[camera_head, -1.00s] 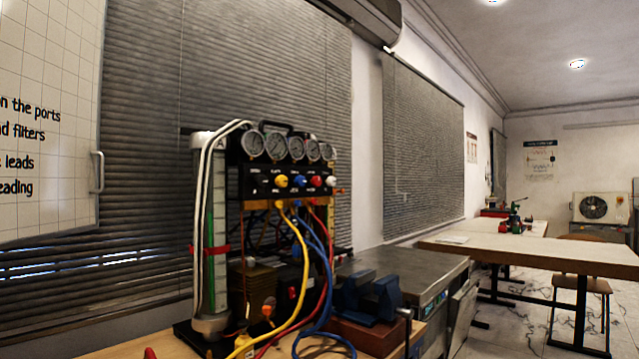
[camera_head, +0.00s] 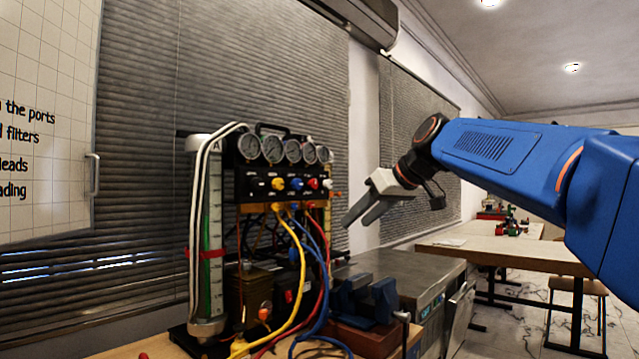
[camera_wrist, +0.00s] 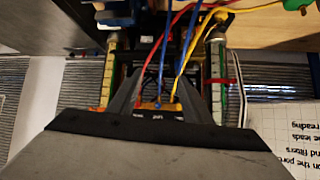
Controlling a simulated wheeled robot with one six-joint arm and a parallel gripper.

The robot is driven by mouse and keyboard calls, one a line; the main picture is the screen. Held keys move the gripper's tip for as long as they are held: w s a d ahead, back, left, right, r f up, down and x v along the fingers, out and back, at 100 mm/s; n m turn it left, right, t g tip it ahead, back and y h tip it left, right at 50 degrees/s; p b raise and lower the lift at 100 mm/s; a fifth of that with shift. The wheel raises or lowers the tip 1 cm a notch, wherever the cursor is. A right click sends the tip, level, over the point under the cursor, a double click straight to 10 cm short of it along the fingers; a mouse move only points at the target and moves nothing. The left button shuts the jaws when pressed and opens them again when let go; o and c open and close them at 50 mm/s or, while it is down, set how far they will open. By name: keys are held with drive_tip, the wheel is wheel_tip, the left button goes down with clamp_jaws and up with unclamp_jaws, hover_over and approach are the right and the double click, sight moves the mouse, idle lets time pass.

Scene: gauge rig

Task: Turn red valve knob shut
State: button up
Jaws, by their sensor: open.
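The gauge rig (camera_head: 262,198) stands on the bench at left centre of the head view, with a row of round gauges on top. Below them is a black panel with yellow, blue, red and white knobs. The red valve knob (camera_head: 313,184) is on its right part, beside the blue knob (camera_head: 296,184). My gripper (camera_head: 354,219) is open and empty, to the right of the panel and apart from it in the picture. In the wrist view my gripper's fingers (camera_wrist: 157,85) frame the hoses and panel edge; the red knob cannot be made out there.
Yellow, red and blue hoses (camera_head: 301,270) hang in front of the rig. A blue vise (camera_head: 368,298) stands on the bench to the right. A wooden table (camera_head: 490,250) is farther back. A tall clear cylinder (camera_head: 208,240) stands at the rig's left.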

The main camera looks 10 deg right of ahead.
sight(315, 183)
drive_tip(key=w+d+r+n+t+y, duration=0.1)
drive_tip(key=w+d+r+n, duration=0.1)
drive_tip(key=w+r, duration=0.45)
drive_tip(key=w+d+r+n+t+y, duration=0.15)
drive_tip(key=w+r, duration=0.25)
drive_tip(key=r, duration=0.5)
drive_tip(key=x, duration=1.7)
drive_tip(key=shift+w+f, duration=0.1)
drive_tip(key=shift+f, duration=0.25)
drive_tip(key=shift+c, duration=0.7)
drive_tip(key=c, duration=0.9)
